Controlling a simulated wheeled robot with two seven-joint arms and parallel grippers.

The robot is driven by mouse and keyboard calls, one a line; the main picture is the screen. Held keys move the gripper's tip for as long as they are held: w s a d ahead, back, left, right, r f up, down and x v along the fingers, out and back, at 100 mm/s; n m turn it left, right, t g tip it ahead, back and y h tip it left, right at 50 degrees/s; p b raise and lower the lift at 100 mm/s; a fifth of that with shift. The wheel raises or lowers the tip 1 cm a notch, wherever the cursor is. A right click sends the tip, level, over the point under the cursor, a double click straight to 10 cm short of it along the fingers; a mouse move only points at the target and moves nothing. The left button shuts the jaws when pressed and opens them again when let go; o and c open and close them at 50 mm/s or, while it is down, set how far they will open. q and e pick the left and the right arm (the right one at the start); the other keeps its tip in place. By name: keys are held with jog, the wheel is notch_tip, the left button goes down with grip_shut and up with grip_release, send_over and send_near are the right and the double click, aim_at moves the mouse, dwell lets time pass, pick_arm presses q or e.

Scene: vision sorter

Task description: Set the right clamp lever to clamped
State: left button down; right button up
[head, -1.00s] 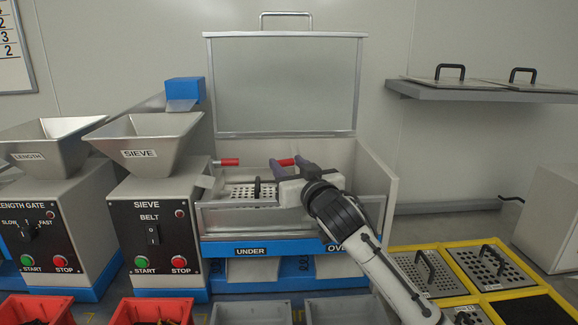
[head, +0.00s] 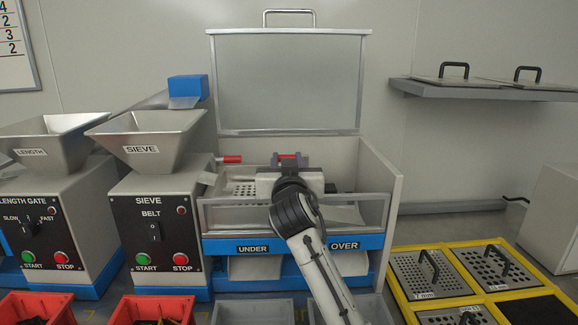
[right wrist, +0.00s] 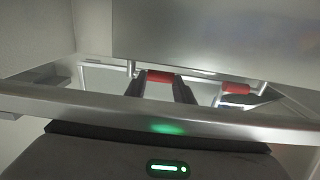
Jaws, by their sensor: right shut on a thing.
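The right clamp lever has a red grip (head: 288,156) on the inner back of the sieve box; it also shows in the right wrist view (right wrist: 160,77). My right gripper (head: 289,160) reaches into the box from the front, and its two dark fingers (right wrist: 165,86) are closed on this grip. The hand hides most of the lever's arm and pivot. The left clamp lever (head: 231,159) has a red grip pointing sideways; a second red grip (right wrist: 236,88) shows in the right wrist view. My left gripper is not in view.
The sieve box's clear lid (head: 290,80) stands open behind the hand. The box's front rail (head: 225,201) runs below the hand. A perforated plate (head: 243,188) lies inside. The sieve hopper (head: 145,140) stands left; spare plates in a yellow rack (head: 447,247) lie right.

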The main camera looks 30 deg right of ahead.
dwell(0.3)
jog(key=o, duration=0.8)
jog(key=v, duration=1)
jog(key=shift+s+a, duration=0.1)
jog(key=shift+r, duration=0.1)
